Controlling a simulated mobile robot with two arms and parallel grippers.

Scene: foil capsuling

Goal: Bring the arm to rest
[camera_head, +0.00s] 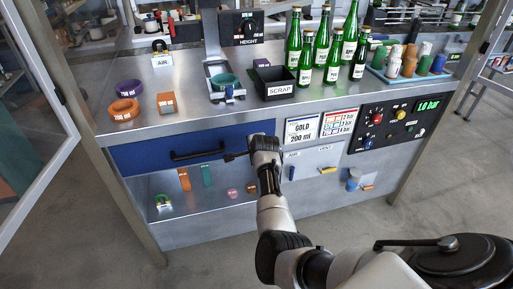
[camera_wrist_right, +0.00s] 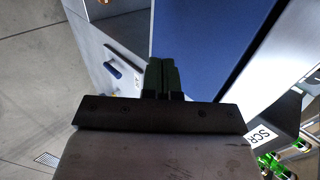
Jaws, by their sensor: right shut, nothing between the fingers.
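My right arm comes in from the lower right of the head view. Its gripper (camera_head: 230,157) is shut and empty, in front of the blue drawer front (camera_head: 140,156), near the right end of its black handle (camera_head: 197,151). I cannot tell whether the fingertips touch the drawer front. In the right wrist view the closed dark fingers (camera_wrist_right: 161,74) lie together, with the blue panel (camera_wrist_right: 205,45) beyond them. My left gripper is not in view.
The bench top (camera_head: 180,122) carries a black SCRAP bin (camera_head: 277,88), green bottles (camera_head: 333,65), a grey stand (camera_head: 222,75) and an orange ring (camera_head: 124,109). Small coloured pieces show below the drawer front. A control panel (camera_head: 395,120) is at right. Open floor lies in front.

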